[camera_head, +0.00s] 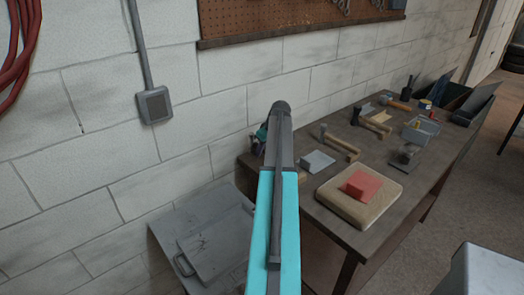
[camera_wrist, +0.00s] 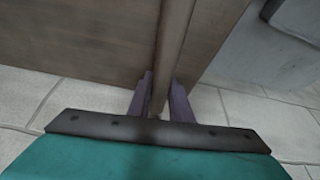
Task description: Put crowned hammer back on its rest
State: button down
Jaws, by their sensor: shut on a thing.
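In the wrist view my gripper (camera_wrist: 160,98) is shut on a thin brown shaft (camera_wrist: 172,45), which looks like a hammer handle. It runs up between the two purple fingers and out of the top of the picture; its head is not in view. In the head view my own arm hides the gripper and the held thing, at the near left end of the bench. On the bench lie a hammer (camera_head: 341,146) with a wooden handle, another (camera_head: 374,124) behind it, and an orange-handled tool (camera_head: 397,105) farther back. I cannot tell which thing is the rest.
The dark bench (camera_head: 420,180) runs along the white block wall. On it are a grey block (camera_head: 318,162), a red block (camera_head: 362,184) on a tan pad (camera_head: 344,207), and a clear bin (camera_head: 420,131). A grey metal box (camera_head: 205,235) stands left of the bench.

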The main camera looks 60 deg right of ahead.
jog(key=shift+f, duration=0.2)
jog(key=c, duration=1.5)
grip_release()
jog(key=shift+f, duration=0.1)
jog(key=shift+c, duration=0.2)
jog(key=b+v, duration=0.3)
jog(key=v, duration=1.1)
jog(key=shift+b, duration=0.3)
jog(key=shift+s, duration=0.1)
